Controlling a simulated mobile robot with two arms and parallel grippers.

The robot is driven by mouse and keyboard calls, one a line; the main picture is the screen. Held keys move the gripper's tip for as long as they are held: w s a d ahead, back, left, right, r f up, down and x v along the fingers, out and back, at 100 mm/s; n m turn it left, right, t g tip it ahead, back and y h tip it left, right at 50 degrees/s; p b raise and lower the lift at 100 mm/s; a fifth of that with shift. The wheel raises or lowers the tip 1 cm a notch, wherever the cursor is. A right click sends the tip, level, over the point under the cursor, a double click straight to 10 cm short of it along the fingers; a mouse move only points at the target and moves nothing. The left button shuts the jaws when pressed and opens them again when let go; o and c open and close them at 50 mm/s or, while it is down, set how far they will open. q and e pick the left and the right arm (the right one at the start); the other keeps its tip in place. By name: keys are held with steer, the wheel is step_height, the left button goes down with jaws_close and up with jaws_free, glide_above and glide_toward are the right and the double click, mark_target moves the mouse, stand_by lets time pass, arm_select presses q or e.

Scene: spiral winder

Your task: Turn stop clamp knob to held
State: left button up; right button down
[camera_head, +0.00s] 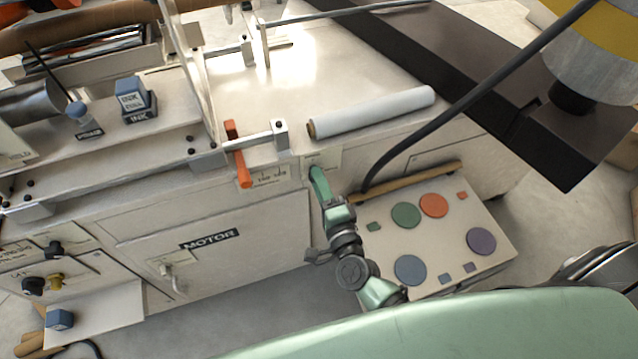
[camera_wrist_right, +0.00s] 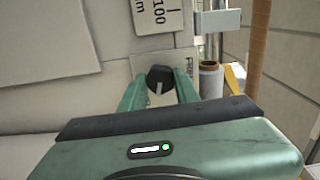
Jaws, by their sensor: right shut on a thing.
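The dark knob (camera_wrist_right: 160,78) is on a pale plate on the machine's front, seen in the right wrist view. A light pointer mark shows on it, roughly upright in that picture. The two green fingers of my right gripper (camera_wrist_right: 158,92) are on either side of the knob and shut on it. In the head view my right gripper (camera_head: 318,182) reaches the front panel just below the table edge and hides the knob. The pale label plate (camera_head: 322,160) shows behind it; its writing is too small to read. My left gripper is not in view.
An orange-handled lever (camera_head: 238,155) and a white roll (camera_head: 370,112) are above the knob area. The MOTOR door (camera_head: 215,260) is to the left.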

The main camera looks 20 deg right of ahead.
steer(key=shift+f+m, duration=0.1)
steer(key=shift+m, duration=0.5)
steer(key=c, duration=1)
jaws_free()
steer(key=shift+c, duration=0.2)
steer(key=shift+s, duration=0.1)
steer(key=s, duration=0.7)
steer(key=shift+s+d, duration=0.15)
steer(key=shift+s, duration=0.2)
